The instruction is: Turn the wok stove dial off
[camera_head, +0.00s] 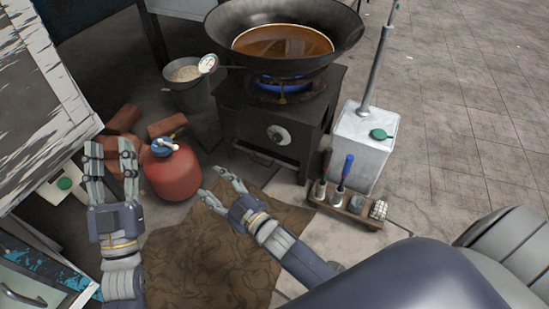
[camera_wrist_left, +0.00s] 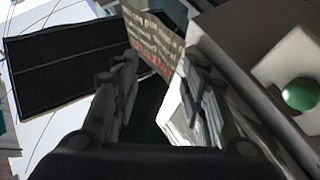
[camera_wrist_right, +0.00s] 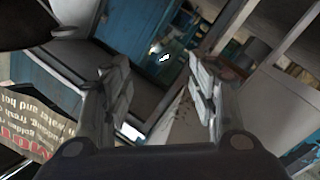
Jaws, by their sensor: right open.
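The wok stove (camera_head: 248,125) is a dark box at the upper middle of the head view. Its round grey dial (camera_head: 279,135) is on the front face. A blue flame (camera_head: 285,84) burns under the black wok (camera_head: 345,45), which holds brown liquid. My right gripper (camera_head: 216,184) is open and empty, below and left of the dial and apart from it; its open fingers also show in the right wrist view (camera_wrist_right: 158,90). My left gripper (camera_head: 110,158) is open and empty farther left, beside the red gas canister. The dial cannot be made out in either wrist view.
A red gas canister (camera_head: 172,175) stands between my grippers, with bricks (camera_head: 122,120) behind it. A metal pot (camera_head: 187,88) is left of the stove. A white metal box (camera_head: 363,148) and a wooden tool holder (camera_head: 343,206) stand right of it. Brown cloth (camera_head: 205,260) covers the floor in front.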

